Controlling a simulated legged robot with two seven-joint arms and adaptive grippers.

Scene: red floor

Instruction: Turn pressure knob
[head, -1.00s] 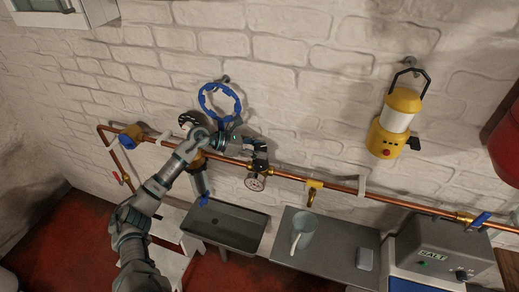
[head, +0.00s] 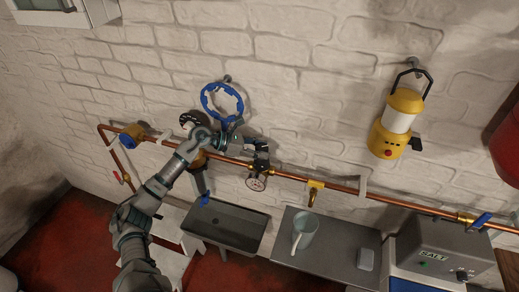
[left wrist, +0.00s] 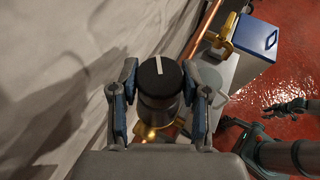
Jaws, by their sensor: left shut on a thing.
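The pressure knob (left wrist: 158,77) is a round black cap with a white line mark, centred in the left wrist view. It sits on a dark cylinder above a brass fitting. My left gripper (left wrist: 160,82) has one finger on each side of the knob and is shut on it. In the head view, my left gripper (head: 258,151) is at the copper pipe, just above the round white-faced gauge (head: 256,183). The gauge reading is too small to tell. What looks like my right gripper (left wrist: 291,106) is at the right of the left wrist view, away from the knob.
The copper pipe (head: 335,187) runs along the white brick wall. A blue ring handle (head: 239,104) is close above my left arm. A brass tap (head: 314,190), a sink (head: 228,238) and a mug (head: 304,232) are below. A yellow lantern (head: 388,138) hangs at right.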

